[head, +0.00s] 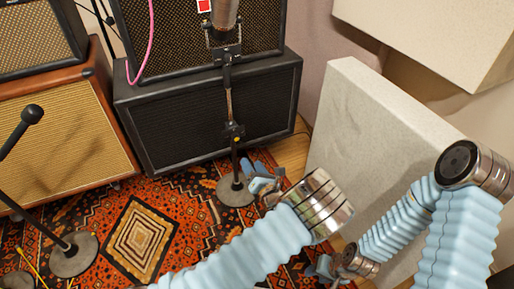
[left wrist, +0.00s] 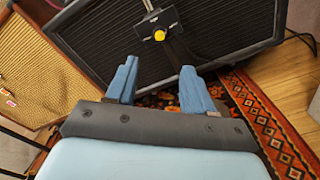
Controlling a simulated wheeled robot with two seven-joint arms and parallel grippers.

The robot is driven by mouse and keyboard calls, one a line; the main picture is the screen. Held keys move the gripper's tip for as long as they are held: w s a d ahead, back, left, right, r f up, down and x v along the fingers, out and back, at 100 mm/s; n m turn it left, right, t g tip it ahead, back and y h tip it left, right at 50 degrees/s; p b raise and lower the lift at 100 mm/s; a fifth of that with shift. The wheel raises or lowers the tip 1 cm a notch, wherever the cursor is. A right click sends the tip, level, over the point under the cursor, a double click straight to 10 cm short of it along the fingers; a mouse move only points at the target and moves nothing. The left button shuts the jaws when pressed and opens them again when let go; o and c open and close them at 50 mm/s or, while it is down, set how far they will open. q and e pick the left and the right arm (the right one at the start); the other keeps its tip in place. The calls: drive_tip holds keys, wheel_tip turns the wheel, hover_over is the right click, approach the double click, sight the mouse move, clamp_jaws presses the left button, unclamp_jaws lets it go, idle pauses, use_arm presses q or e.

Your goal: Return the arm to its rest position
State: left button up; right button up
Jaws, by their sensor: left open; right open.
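My left arm (head: 240,250) reaches in from the bottom of the head view. Its left gripper (head: 257,168) is low, close to the pole of the middle microphone stand (head: 229,105). In the left wrist view, the two blue fingers of the left gripper (left wrist: 159,68) are spread with nothing held between them. The stand's black clamp with a yellow knob (left wrist: 159,34) shows beyond them. I cannot tell whether a finger touches the pole. My right arm (head: 455,235) is bent at the right. Its right gripper (head: 325,268) is low at the bottom, open and partly hidden.
A black speaker cabinet (head: 215,115) stands behind the stand, with another amp on top. A tan amp (head: 65,135) is at left. Another microphone stand (head: 73,255) is at lower left. A pale panel (head: 350,120) stands close to my right arm. A patterned rug (head: 140,230) covers the floor.

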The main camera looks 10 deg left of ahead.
use_arm(q)
drive_tip(key=s+a+f+n+g+p, duration=0.1)
drive_tip(key=s+a+f+n+g, duration=0.5)
drive_tip(key=s, duration=0.3)
drive_tip(key=s+a+f+n+g, duration=0.5)
drive_tip(key=s+f+n+g, duration=0.1)
drive_tip(key=s+f+g, duration=0.25)
drive_tip(key=s+d+f+n+g+h+p, duration=0.1)
drive_tip(key=s+d+n+g+h, duration=0.1)
drive_tip(key=s+d+n+h, duration=0.25)
drive_tip(key=s+d+f+n+g+h, duration=0.1)
drive_tip(key=s+d+n+g+h, duration=0.1)
drive_tip(key=s+n+h, duration=0.35)
drive_tip(key=d+r+n+t+h+p, duration=0.1)
drive_tip(key=d+r+n+t+h, duration=0.3)
drive_tip(key=n, duration=1.2)
drive_tip(key=shift+w+d+r+n+t, duration=0.25)
drive_tip(key=shift+w+d+n+t, duration=0.1)
drive_tip(key=shift+w+d, duration=0.1)
